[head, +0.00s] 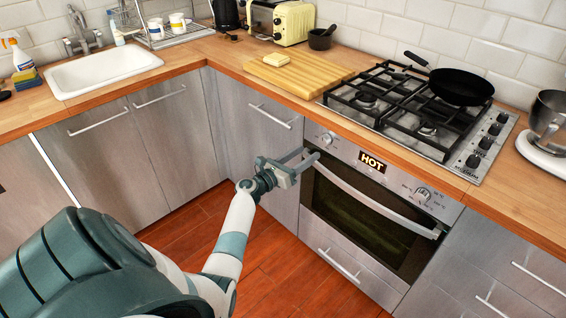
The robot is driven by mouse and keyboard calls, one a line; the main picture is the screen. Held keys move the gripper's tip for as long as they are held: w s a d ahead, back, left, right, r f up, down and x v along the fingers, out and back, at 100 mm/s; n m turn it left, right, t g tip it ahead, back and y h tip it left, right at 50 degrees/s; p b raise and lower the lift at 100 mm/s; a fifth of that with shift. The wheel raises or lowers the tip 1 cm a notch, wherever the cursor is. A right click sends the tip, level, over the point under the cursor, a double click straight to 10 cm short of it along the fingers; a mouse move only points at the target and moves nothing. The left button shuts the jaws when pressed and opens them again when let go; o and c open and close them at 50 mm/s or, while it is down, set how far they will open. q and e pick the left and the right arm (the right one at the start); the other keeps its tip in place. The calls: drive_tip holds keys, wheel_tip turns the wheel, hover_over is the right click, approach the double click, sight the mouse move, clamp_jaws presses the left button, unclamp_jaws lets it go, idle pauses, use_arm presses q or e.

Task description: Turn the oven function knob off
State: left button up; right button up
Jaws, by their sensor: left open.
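The built-in oven has a steel control panel (345,158) with a display reading HOT (372,162). One round knob (326,138) sits left of the display and another knob (422,195) sits to its right. Which one is the function knob I cannot tell; the markings are too small to read. My left gripper (309,155) is open, with its fingers pointing up and right toward the panel's left end. In the picture its fingertips are just below the left knob, near the left end of the oven handle. Contact cannot be made out. My right gripper is out of view.
The oven door handle (375,198) runs across just below the panel. Above is a gas hob (407,107) with a black frying pan (461,86) and its own row of knobs. A wooden board (300,82) lies left of the hob. The floor before the oven is clear.

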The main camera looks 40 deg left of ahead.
use_arm(q)
drive_tip(key=s+a, duration=0.1)
drive_tip(key=s, duration=0.8)
drive_tip(key=shift+s+f+b, duration=0.3)
drive_tip(key=shift+b, duration=0.05)
drive_tip(key=shift+f, duration=0.1)
